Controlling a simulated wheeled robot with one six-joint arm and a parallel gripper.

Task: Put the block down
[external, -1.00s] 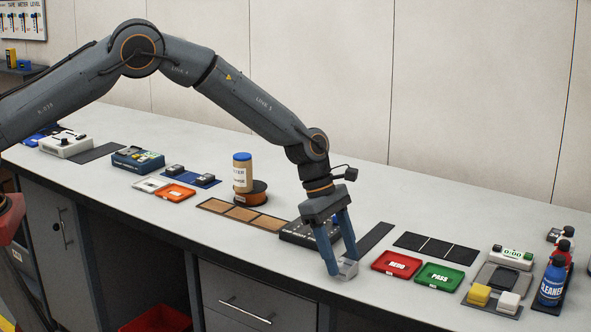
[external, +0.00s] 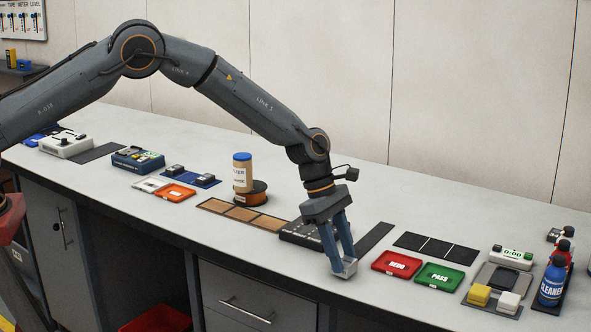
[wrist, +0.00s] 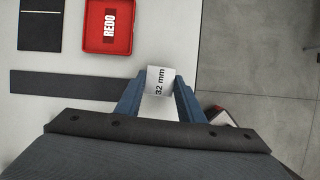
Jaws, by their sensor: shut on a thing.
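The block (external: 345,269) is a small pale grey piece between my fingertips, near the front edge of the bench. In the wrist view the block (wrist: 160,83) shows a white face marked "32 mm". My gripper (external: 342,262) points down with its blue fingers shut on the block; the gripper (wrist: 161,91) also shows in the wrist view, one finger on each side. I cannot tell whether the block touches the bench top.
A dark strip (external: 375,238) lies just behind my gripper. The red REDO tray (external: 397,265) and green PASS tray (external: 439,277) are to the right. A dark holder (external: 297,233) stands to the left. The bench's front edge (wrist: 198,60) is close.

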